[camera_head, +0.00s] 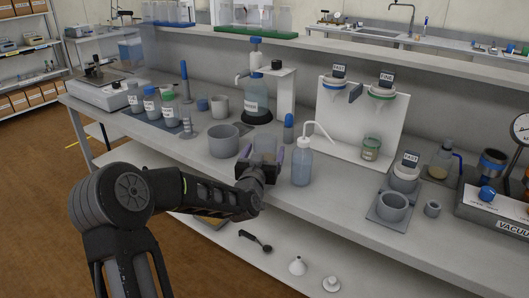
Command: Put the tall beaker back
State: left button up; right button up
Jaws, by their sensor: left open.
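A clear beaker (265,145), which looks like the tall beaker, stands near the front edge of the bench. My left gripper (260,160) reaches in from the left, its fingers open on either side of the beaker. The gripper hides the lower part of the beaker, so I cannot tell whether the fingers touch it. My right gripper is not in view.
A wash bottle (302,167) stands close to the right of the beaker. A grey pot (223,141) stands close to its left. A dispenser bottle (256,98) is behind. A white stand with funnels (334,90) is to the right. Bare bench (340,190) lies right of the wash bottle.

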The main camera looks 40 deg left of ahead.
pick_arm(q)
jog(key=shift+r, duration=0.15)
jog(key=v, duration=1.2)
